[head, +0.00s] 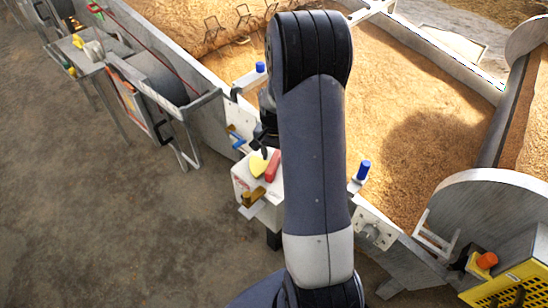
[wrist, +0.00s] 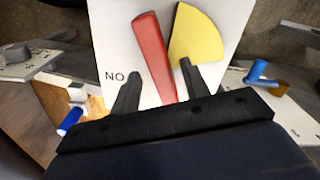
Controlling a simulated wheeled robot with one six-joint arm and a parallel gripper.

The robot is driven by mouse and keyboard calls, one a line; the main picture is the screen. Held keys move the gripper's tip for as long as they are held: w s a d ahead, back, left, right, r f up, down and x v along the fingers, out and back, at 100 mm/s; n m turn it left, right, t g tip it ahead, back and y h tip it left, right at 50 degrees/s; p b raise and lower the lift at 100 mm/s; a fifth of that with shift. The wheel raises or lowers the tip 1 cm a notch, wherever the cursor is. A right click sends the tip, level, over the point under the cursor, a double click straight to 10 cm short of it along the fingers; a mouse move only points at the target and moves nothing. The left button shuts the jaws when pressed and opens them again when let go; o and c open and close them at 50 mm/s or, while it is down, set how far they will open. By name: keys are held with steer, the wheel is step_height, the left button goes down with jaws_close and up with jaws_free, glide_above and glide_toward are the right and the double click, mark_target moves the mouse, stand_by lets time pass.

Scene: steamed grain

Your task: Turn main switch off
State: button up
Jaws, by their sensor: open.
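The main switch is a white box (head: 242,183) with a red lever (head: 272,166) and a yellow quarter-disc (head: 257,165) on its top. In the wrist view, the red lever (wrist: 152,50) stands just left of the yellow quarter-disc (wrist: 197,35) on the white face (wrist: 113,35). Letters reading "NO" show left of the lever. My gripper (wrist: 159,72) is open, its two black fingers on either side of the lever's lower part in the picture. Whether they touch it I cannot tell. In the head view my gripper (head: 262,145) is partly hidden behind my arm.
A large grain-filled bin (head: 420,130) lies behind and right of the switch. Blue-capped posts stand on its rim, one right of my arm (head: 363,171). A brown block (head: 253,197) is on the box's front. A metal frame (head: 180,120) is left; the floor front-left is clear.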

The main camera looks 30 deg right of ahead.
steer(key=shift+f, duration=0.55)
jaws_close()
